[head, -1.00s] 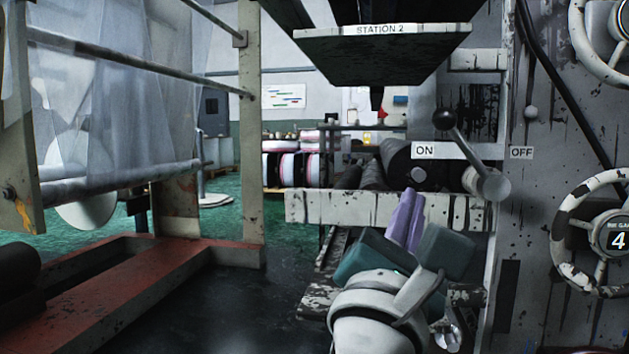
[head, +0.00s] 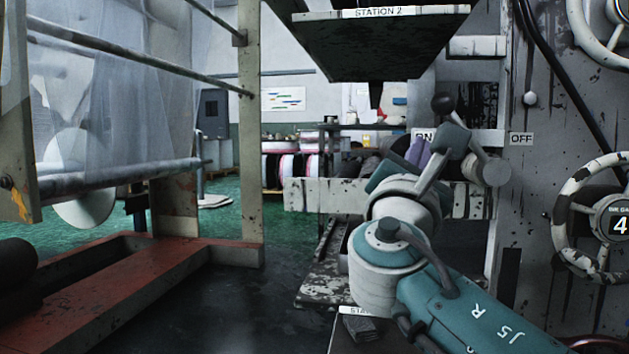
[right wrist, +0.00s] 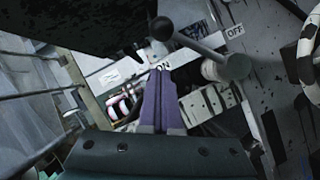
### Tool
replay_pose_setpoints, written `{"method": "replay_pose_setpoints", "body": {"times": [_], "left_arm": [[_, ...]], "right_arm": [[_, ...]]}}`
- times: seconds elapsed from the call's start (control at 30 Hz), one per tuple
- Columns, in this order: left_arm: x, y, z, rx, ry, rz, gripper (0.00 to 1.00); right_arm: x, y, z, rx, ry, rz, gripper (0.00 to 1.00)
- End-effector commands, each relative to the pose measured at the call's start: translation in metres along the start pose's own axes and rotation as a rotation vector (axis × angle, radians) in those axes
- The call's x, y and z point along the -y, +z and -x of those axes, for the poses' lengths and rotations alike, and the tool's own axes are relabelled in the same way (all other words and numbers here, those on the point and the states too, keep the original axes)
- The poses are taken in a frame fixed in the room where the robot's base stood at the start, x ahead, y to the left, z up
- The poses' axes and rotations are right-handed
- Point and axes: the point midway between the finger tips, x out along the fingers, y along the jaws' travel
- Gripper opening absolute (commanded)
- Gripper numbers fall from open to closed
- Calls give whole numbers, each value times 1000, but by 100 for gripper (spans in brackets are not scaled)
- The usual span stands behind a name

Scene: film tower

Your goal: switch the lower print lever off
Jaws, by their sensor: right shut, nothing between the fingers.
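The print lever has a black knob (head: 443,104) and a grey hub (head: 492,170). It leans up and left, towards the ON label (head: 424,137); the OFF label (head: 521,139) is right of it. Part of its arm is hidden behind my gripper in the head view. In the right wrist view the knob (right wrist: 161,28), the bare arm (right wrist: 200,50) and the hub (right wrist: 235,67) show. My right gripper (head: 417,150) has its purple fingers shut and empty, left of the lever arm and below the knob. Its fingers (right wrist: 161,78) point towards the ON label. Contact cannot be told.
The dark STATION 2 unit (head: 385,45) hangs above the lever's left side. A pale crossbar (head: 325,195) runs behind my wrist. A black-and-white handwheel (head: 562,220) is at the right. A film frame with a red base (head: 120,285) stands left. Dark floor lies between.

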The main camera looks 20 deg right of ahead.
Motion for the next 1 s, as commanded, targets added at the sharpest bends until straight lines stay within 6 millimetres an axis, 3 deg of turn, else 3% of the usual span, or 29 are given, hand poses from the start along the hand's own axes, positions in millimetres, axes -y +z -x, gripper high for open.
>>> {"method": "replay_pose_setpoints", "body": {"times": [0.3,0.77,1.0], "left_arm": [[0,1,-2,0,1,1,50],[-2,0,-1,-1,6,8,50],[-2,-2,5,-1,7,8,50]], "right_arm": [[0,26,-29,0,-1,0,0],[0,29,-32,0,-1,-2,0],[7,37,-43,2,-24,-47,0]]}}
